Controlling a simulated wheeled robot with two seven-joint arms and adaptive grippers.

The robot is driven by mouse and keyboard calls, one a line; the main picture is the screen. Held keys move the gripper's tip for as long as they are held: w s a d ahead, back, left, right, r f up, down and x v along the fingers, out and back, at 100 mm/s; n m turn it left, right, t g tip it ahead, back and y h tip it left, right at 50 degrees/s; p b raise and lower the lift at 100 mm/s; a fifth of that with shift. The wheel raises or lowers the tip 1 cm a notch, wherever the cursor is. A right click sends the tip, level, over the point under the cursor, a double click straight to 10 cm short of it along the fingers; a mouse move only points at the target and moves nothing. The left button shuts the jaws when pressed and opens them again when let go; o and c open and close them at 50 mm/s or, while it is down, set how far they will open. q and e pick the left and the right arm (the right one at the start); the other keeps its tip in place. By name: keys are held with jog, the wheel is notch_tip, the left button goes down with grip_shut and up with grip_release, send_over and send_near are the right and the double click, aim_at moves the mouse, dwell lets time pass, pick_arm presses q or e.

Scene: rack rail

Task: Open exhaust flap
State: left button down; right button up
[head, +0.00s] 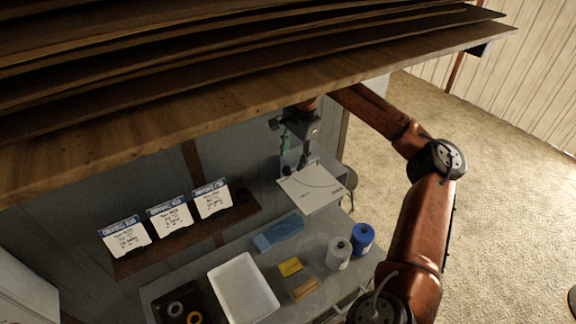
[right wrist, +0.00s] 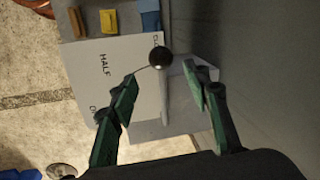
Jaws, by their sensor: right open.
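The exhaust flap's white dial plate (head: 313,188) lies at the back right end of the bench, with a curved line on it. In the right wrist view the plate (right wrist: 84,75) reads HALF in the middle, with partly hidden words at either end. A black ball knob (right wrist: 160,57) is beside the word starting "CL", with a pale bar (right wrist: 165,100) below it. My right gripper (right wrist: 161,78) is open, its green fingertips on either side of the knob's line and apart from it. In the head view the right gripper (head: 287,147) is above the plate. My left gripper is not in view.
Wooden shelf boards (head: 250,95) hang low over the bench. A white tray (head: 243,288), blue block (head: 278,235), yellow box (head: 290,266), white bottle (head: 339,254) and blue bottle (head: 362,238) stand nearer. A grey wall (right wrist: 265,70) is close on the wrist view's right.

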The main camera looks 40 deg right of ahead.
aim_at(289, 167)
jog(key=f, duration=0.2)
jog(key=w+f, duration=0.1)
jog(key=f, duration=0.1)
jog(key=shift+w+a+p, duration=0.1)
jog(key=shift+a+p, duration=0.2)
jog(key=shift+p, duration=0.1)
jog(key=shift+w+f, duration=0.1)
jog(key=shift+f, duration=0.75)
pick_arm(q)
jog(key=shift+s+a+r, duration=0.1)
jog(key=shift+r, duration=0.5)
pick_arm(e)
grip_shut()
